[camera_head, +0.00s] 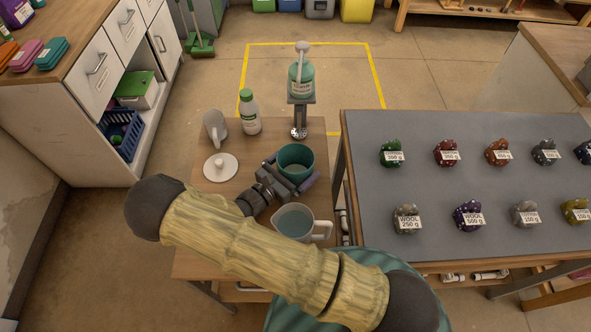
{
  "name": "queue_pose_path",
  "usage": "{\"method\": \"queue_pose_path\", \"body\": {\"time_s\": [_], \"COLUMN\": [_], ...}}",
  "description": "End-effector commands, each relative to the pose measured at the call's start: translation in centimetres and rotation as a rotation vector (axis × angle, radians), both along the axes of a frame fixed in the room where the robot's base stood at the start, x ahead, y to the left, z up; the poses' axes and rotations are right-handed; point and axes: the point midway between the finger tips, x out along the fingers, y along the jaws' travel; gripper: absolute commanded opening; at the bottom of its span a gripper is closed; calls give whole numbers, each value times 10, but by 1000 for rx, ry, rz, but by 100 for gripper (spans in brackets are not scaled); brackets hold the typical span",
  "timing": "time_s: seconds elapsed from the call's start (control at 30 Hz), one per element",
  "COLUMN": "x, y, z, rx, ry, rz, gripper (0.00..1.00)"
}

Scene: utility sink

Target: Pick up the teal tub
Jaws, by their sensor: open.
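The teal tub (295,156) stands upright and open-topped on the small wooden table (213,237), near its right edge. My gripper (290,171) is low beside the tub, on its near left side. Its jaws are open, with one finger showing at the tub's left and the other at its lower right. From this view I cannot tell whether the fingers touch the tub. My gripper's body hides part of the tub's near lower side.
A jug (294,222) stands close in front of the gripper. A white lid (221,168), grey mug (215,128), white bottle (249,113) and pump dispenser (301,80) stand behind or left. A grey-topped table (440,180) with labelled wool bundles is at right.

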Motion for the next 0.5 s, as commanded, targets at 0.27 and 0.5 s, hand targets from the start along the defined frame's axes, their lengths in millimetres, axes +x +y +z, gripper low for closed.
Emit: {"method": "queue_pose_path", "body": {"time_s": [0.27, 0.5], "x": [0, 0], "y": [0, 0], "z": [0, 0], "rx": [0, 0], "ry": [0, 0], "rz": [0, 0], "gripper": [80, 60]}}
